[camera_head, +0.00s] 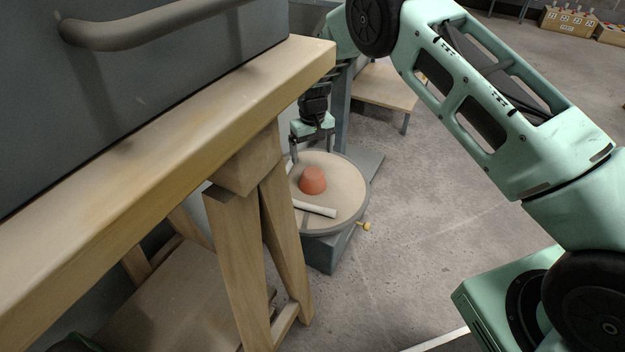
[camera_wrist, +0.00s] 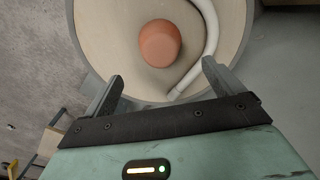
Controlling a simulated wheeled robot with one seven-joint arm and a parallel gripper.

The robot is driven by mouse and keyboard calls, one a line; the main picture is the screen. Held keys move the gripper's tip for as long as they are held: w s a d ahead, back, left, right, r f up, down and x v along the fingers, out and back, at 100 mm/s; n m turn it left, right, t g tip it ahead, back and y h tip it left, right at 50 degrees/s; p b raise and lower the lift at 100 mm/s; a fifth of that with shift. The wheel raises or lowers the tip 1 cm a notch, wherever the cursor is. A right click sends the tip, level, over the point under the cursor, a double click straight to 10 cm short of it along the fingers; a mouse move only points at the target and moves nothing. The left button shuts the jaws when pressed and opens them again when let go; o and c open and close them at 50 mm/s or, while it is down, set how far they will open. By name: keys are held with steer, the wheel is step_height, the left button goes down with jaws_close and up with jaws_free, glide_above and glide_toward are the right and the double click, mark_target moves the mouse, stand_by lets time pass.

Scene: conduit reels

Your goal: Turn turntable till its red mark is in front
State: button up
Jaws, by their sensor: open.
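The turntable (camera_head: 344,190) is a round disc with a tan top and a grey rim on a grey base. It fills the top of the wrist view (camera_wrist: 105,35). An orange-red tapered block (camera_head: 313,180) stands near its middle, also in the wrist view (camera_wrist: 160,43). A white bent pipe (camera_head: 314,208) lies beside the block on the disc. No separate red mark is distinguishable on the rim. My gripper (camera_head: 312,154) is open and empty at the far side of the turntable, fingers down near the rim. Both fingers show in the wrist view (camera_wrist: 162,74); rim contact is unclear.
A wooden bench (camera_head: 180,130) with trestle legs fills the left and hides the turntable's left edge. A small yellow knob (camera_head: 366,226) sticks out at the turntable's right front. A low wooden table (camera_head: 385,88) stands behind.

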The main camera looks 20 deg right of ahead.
mark_target(313, 171)
step_height(313, 171, down, 10)
steer(key=b, duration=0.3)
steer(key=shift+f+b, duration=0.15)
steer(key=shift+b, duration=0.25)
steer(key=c, duration=1.4)
